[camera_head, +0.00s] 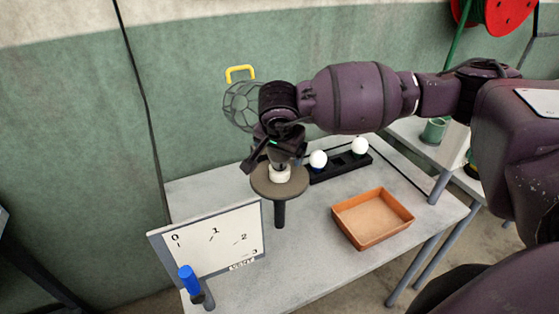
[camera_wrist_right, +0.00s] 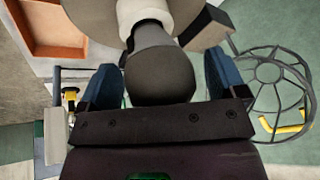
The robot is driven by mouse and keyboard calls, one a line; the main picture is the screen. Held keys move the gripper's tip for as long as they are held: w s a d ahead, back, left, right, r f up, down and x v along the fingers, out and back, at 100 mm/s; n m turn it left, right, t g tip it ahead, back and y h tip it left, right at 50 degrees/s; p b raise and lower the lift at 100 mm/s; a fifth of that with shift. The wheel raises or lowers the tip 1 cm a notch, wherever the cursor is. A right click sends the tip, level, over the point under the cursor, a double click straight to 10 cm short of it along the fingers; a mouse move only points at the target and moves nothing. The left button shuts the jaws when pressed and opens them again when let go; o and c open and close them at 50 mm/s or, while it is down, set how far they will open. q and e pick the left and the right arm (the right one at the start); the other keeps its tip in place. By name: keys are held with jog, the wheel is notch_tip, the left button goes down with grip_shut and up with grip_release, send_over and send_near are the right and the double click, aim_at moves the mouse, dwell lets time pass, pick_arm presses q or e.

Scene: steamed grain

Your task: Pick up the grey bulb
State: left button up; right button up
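The grey bulb (camera_wrist_right: 160,75) shows in the right wrist view as a dark grey globe with a narrower neck, seated in a white socket (camera_wrist_right: 150,12). In the head view my right gripper hides the bulb, and the white socket (camera_head: 279,174) shows on the round brown top of a stand (camera_head: 264,188). My right gripper (camera_head: 277,158) is directly above the socket, pointing down. In the right wrist view its blue-padded fingers (camera_wrist_right: 163,82) stand on either side of the bulb, apart, with a small gap on the right. My left gripper is in neither view.
A black holder (camera_head: 340,168) with two white bulbs (camera_head: 318,158) is behind the stand to the right. An orange tray (camera_head: 372,242) is at front right. A dial panel (camera_head: 225,240) with a blue-handled lever (camera_head: 189,280) is at front left. A wire cage (camera_head: 241,107) hangs behind.

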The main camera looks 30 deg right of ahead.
jog(key=c, duration=0.9)
jog(key=shift+r, duration=0.1)
jog(key=shift+c, duration=0.2)
